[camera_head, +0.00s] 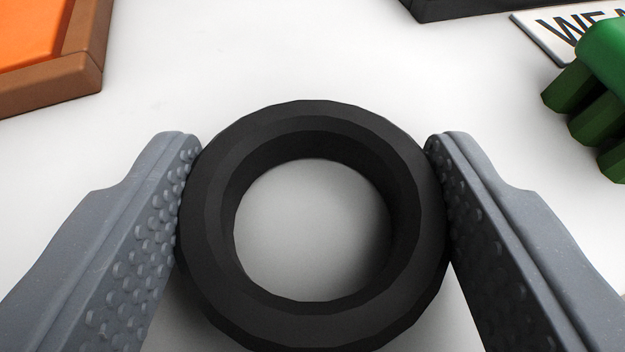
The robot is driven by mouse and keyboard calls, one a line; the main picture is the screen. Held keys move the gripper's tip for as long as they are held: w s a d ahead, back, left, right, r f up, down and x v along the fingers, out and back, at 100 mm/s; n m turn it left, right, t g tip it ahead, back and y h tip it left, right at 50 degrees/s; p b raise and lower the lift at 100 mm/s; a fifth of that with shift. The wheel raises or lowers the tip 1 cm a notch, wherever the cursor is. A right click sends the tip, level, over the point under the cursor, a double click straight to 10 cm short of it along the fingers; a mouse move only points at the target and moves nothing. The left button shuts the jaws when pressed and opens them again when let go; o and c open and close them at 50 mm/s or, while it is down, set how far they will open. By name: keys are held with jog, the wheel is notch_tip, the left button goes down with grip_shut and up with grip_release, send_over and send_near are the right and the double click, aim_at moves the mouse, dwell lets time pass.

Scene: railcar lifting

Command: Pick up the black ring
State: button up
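The black ring (205,225) is a thick, faceted ring in the middle of the view, with its open hole facing me. White surface shows through the hole, shaded on the right side. My gripper (312,140) has one grey, bumpy-padded finger on each side of the ring. Both pads meet the ring's outer sides, with no gap visible at left or right. The gripper is shut on the ring across its full width. I cannot tell whether the ring rests on the surface or is slightly above it.
An orange panel with a brown raised border (85,65) is at the upper left. A dark object (450,8) is at the top edge. A white sign with black letters (550,32) and a green ribbed object (600,90) are at the upper right. White surface beyond the ring is clear.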

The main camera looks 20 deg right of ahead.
aim_at(319, 248)
jog(key=shift+r, duration=0.1)
jog(key=shift+c, duration=0.4)
jog(key=shift+r+p, duration=0.5)
jog(key=shift+r, duration=1.1)
jog(key=shift+s+r, duration=0.1)
jog(key=shift+s, duration=0.1)
jog(key=s+b, duration=0.5)
jog(key=s, duration=0.8)
jog(key=shift+s+r, duration=0.3)
jog(key=shift+r, duration=0.1)
jog(key=s+b, duration=0.1)
jog(key=b, duration=0.4)
jog(key=shift+s+r, duration=0.2)
jog(key=shift+s, duration=0.2)
jog(key=shift+d+r, duration=0.1)
